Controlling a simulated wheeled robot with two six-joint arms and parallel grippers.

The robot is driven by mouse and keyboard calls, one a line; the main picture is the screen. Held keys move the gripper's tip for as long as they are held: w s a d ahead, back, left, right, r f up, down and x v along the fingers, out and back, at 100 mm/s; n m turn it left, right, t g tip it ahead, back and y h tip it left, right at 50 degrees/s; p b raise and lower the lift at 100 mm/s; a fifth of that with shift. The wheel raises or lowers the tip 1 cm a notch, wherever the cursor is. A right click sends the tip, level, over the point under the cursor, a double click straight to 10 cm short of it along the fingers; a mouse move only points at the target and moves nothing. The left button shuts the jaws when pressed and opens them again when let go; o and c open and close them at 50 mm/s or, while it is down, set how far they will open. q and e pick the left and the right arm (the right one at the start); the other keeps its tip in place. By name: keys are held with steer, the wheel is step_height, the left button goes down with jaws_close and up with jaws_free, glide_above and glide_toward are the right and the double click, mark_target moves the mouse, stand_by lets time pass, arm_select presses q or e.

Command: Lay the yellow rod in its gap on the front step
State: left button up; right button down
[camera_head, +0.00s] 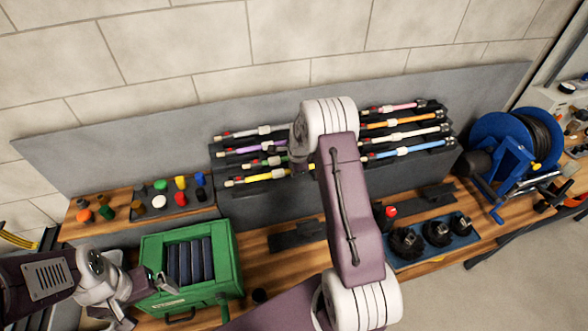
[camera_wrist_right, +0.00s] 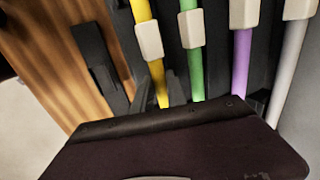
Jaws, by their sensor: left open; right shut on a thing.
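The yellow rod (camera_head: 262,177) lies along the front step of the dark stepped rack (camera_head: 282,205), its right part behind my right arm. In the right wrist view the yellow rod (camera_wrist_right: 153,68) with its white collar runs beside the green rod (camera_wrist_right: 194,66) and passes behind the dark gripper body. My right gripper (camera_head: 301,158) is shut on the yellow rod; its fingertips are mostly hidden, and I cannot tell whether the rod touches the step. My left gripper (camera_head: 164,285) is open and empty beside the green box (camera_head: 226,262).
Purple and white rods lie on steps behind; pink, orange and blue rods lie to the right. A tray of coloured caps (camera_head: 175,209) stands left. A tray of black brushes (camera_head: 432,240) and a blue reel (camera_head: 512,150) stand right. Wooden bench (camera_head: 258,243) shows in front of the rack.

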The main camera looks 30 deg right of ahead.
steer(key=shift+f+b, duration=0.75)
steer(key=shift+f, duration=0.3)
steer(key=c, duration=1.3)
jaws_free()
steer(key=shift+o, duration=0.2)
steer(key=shift+s+r+b, duration=0.1)
steer(key=shift+r+b, duration=0.25)
steer(key=shift+r, duration=0.15)
steer(key=b+v, duration=0.2)
steer(key=v, duration=0.6)
